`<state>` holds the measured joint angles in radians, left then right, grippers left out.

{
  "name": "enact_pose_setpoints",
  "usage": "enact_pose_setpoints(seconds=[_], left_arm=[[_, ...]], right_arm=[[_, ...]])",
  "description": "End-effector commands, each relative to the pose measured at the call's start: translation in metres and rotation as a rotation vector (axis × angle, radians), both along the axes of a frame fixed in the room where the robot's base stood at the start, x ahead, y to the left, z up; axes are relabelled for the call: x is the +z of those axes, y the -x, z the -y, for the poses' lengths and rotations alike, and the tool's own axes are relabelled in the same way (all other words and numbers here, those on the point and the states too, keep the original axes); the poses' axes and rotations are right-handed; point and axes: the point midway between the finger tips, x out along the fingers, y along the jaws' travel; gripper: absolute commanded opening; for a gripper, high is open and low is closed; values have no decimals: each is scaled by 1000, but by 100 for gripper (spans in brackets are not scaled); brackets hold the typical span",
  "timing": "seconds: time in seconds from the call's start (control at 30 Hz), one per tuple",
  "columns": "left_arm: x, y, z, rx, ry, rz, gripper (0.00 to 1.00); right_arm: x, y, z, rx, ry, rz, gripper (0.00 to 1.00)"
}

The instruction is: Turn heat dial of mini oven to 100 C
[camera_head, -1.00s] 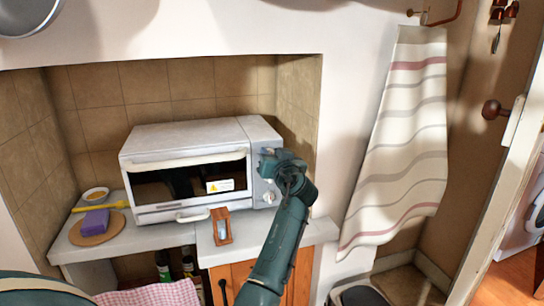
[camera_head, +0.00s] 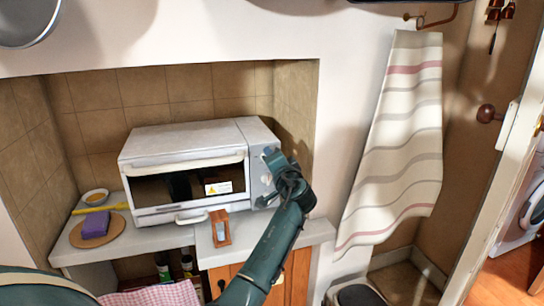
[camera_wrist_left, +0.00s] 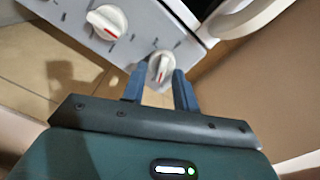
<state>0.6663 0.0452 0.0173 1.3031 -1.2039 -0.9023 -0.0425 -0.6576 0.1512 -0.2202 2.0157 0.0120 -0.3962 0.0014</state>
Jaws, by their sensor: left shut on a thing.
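The white mini oven (camera_head: 185,140) stands on the counter in the tiled alcove, its control panel on its right side. My left gripper (camera_head: 272,160) is at the upper part of that panel and hides some of it. In the left wrist view, my left gripper (camera_wrist_left: 160,85) has its two blue fingers shut on a white dial (camera_wrist_left: 160,66) with a red mark. A second white dial (camera_wrist_left: 107,21) with a red mark sits beside it, apart from the fingers. The printed scale is too blurred to read. My right gripper is not in view.
A striped towel (camera_head: 400,140) hangs at the right.

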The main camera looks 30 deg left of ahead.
Motion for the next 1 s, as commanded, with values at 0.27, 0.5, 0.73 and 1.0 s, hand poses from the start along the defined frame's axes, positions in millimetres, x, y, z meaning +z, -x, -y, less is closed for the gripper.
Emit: enact_pose_setpoints(seconds=[0.27, 0.5, 0.73, 1.0], left_arm=[[-2, 0, 0, 1, -66, -79, 7], [-2, 0, 0, 1, -82, -99, 7], [-2, 0, 0, 1, -82, -99, 7], [-2, 0, 0, 0, -82, -98, 44]], right_arm=[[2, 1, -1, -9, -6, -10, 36], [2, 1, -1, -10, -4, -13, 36], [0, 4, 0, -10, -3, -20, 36], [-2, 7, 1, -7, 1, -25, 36]])
